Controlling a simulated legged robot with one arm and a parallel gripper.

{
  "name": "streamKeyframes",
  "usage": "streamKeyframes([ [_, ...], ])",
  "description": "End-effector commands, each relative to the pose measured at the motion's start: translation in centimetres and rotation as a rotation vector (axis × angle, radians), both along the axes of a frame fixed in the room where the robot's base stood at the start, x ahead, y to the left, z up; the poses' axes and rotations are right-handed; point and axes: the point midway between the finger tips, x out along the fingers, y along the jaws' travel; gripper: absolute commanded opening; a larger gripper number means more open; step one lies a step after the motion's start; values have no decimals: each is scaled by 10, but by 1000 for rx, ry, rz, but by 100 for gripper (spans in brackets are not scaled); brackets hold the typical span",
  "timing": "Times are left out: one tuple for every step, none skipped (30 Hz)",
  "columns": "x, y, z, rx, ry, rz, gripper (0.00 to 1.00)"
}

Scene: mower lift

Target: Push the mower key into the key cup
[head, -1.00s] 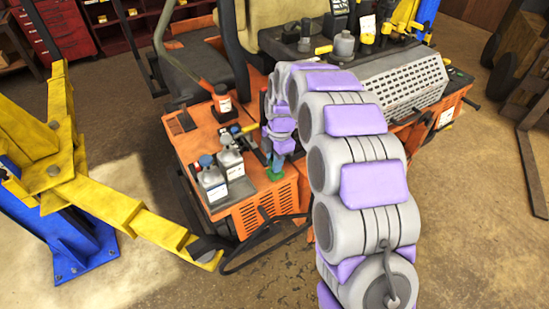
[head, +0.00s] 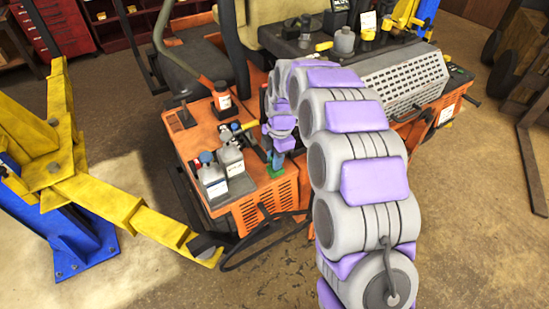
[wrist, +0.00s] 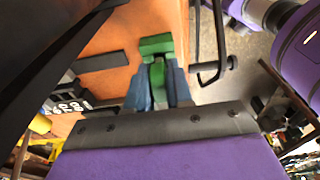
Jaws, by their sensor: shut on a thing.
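My gripper (wrist: 157,88) has blue fingers and is shut on a green piece (wrist: 157,74), which appears to be the mower key. Another green piece (wrist: 156,44) lies just beyond the fingertips against the orange deck, and seems to be the key cup. The two greens are very close; I cannot tell whether they touch or how far the key is in. In the head view my gripper (head: 276,160) points down at the front right corner of the orange mower deck (head: 247,196), with green (head: 267,186) at its tips. My arm hides part of this area.
Two grey bottles (head: 231,160) stand in a tray left of my gripper. A black bent bar (wrist: 212,70) lies right of the fingers. A yellow lift arm (head: 130,210) is at the left.

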Motion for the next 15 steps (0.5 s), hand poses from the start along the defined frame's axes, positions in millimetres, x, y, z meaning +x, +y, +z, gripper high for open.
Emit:
streamKeyframes([
  [0, 0, -1, 0, 0, 0, 0],
  [0, 0, -2, 0, 0, 0, 0],
  [0, 0, -2, 0, 0, 0, 0],
  [0, 0, -3, 0, 0, 0, 0],
  [0, 0, -4, 0, 0, 0, 0],
  [0, 0, -4, 0, 0, 0, 0],
  [0, 0, -5, 0, 0, 0, 0],
  [0, 0, -5, 0, 0, 0, 0],
  [0, 0, -6, 0, 0, 0, 0],
  [0, 0, -7, 0, 0, 0, 0],
  [0, 0, -7, 0, 0, 0, 0],
  [0, 0, -8, 0, 0, 0, 0],
  [0, 0, -8, 0, 0, 0, 0],
  [0, 0, -9, 0, 0, 0, 0],
  [0, 0, -10, 0, 0, 0, 0],
])
